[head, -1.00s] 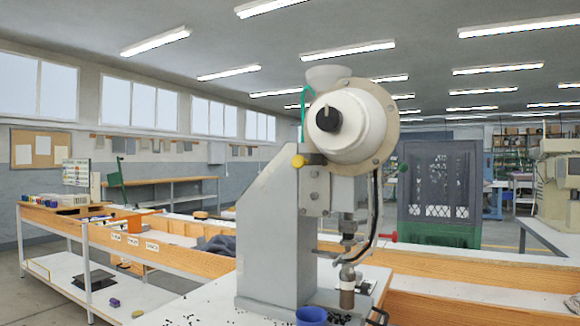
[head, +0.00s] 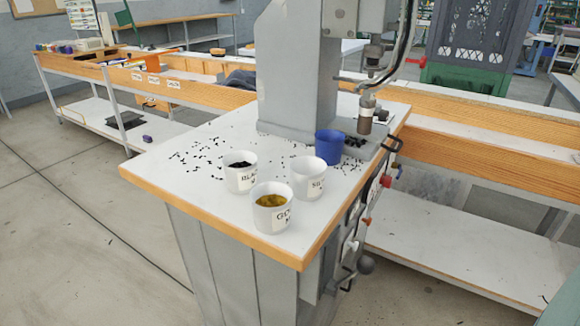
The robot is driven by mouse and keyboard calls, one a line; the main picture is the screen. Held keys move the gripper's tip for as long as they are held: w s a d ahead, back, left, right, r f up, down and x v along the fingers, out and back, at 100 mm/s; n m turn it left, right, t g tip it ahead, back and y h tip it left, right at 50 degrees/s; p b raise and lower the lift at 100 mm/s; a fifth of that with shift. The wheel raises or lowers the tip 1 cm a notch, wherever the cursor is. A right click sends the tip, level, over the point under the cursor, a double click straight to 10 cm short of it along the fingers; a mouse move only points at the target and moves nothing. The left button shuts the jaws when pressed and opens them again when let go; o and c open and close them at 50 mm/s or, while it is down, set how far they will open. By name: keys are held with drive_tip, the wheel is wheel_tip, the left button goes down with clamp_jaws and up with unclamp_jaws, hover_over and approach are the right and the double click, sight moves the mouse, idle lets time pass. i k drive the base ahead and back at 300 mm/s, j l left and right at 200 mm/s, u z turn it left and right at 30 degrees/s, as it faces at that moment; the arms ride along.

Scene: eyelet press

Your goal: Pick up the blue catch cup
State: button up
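The blue catch cup (head: 328,147) stands upright on the white press table (head: 215,205), at the foot of the grey eyelet press (head: 297,75). It is just left of the press nozzle (head: 366,115), with small black pieces scattered beside it. I cannot see what is inside it. My gripper is not in the head view.
Three white labelled cups stand in front of the blue cup: one with black pieces (head: 240,171), one with gold pieces (head: 272,208) and one pale inside (head: 307,178). Loose black eyelets (head: 200,153) lie on the table's left. Open floor (head: 75,230) lies at left.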

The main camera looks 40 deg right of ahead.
sight(329, 143)
drive_tip(key=l+u, duration=0.15)
drive_tip(key=l, duration=0.4)
drive_tip(key=l+u, duration=0.15)
drive_tip(key=l, duration=0.35)
drive_tip(key=k+l+u, duration=0.15)
drive_tip(key=l, duration=0.4)
drive_tip(key=k+l+u, duration=0.15)
drive_tip(key=l, duration=0.35)
drive_tip(key=l+u, duration=0.15)
drive_tip(key=l, duration=0.35)
drive_tip(key=k, duration=0.05)
